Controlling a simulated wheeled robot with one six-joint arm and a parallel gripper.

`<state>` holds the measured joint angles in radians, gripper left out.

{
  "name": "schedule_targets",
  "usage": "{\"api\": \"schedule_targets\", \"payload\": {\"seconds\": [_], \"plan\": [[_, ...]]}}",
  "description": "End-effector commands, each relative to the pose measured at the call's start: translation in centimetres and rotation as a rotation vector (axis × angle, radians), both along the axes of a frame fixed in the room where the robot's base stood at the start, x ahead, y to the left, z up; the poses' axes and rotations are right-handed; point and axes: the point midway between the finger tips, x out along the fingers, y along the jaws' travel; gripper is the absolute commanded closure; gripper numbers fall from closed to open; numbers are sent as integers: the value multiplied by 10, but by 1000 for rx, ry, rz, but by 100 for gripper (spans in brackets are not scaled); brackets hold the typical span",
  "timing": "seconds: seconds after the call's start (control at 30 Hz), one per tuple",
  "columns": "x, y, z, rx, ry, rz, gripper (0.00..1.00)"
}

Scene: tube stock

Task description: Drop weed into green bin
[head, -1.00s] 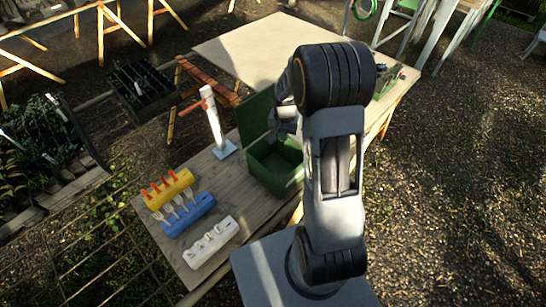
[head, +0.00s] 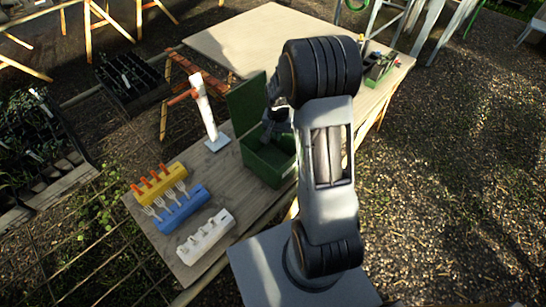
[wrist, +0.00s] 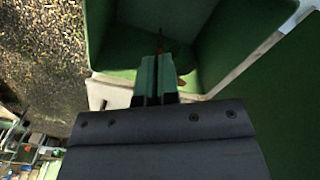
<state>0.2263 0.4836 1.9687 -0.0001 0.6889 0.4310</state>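The green bin (head: 272,165) stands on the wooden table with its lid raised at its left side. In the wrist view its green wall (wrist: 235,30) surrounds the space past my fingers. My gripper (head: 272,138) hangs over the bin's opening, pointing down. In the wrist view my gripper (wrist: 158,62) has its fingers close together with a thin gap. A thin reddish-brown piece (wrist: 161,46) shows at the fingertips; it looks like part of the weed, mostly hidden between the fingers. A small brown bit also shows just right of the fingers.
Yellow (head: 163,184), blue (head: 182,208) and white (head: 207,237) racks lie on the near table. A green tray (head: 380,70) of items is at the far right. The large pale tabletop (head: 260,38) behind is mostly clear.

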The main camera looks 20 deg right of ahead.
Motion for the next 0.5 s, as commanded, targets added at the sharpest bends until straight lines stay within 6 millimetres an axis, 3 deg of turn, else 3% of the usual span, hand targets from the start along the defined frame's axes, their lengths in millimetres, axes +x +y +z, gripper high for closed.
{"api": "schedule_targets", "payload": {"seconds": [0.33,0.5], "plan": [[0,0,0,0,0,0,68],[0,0,0,0,0,0,68]]}}
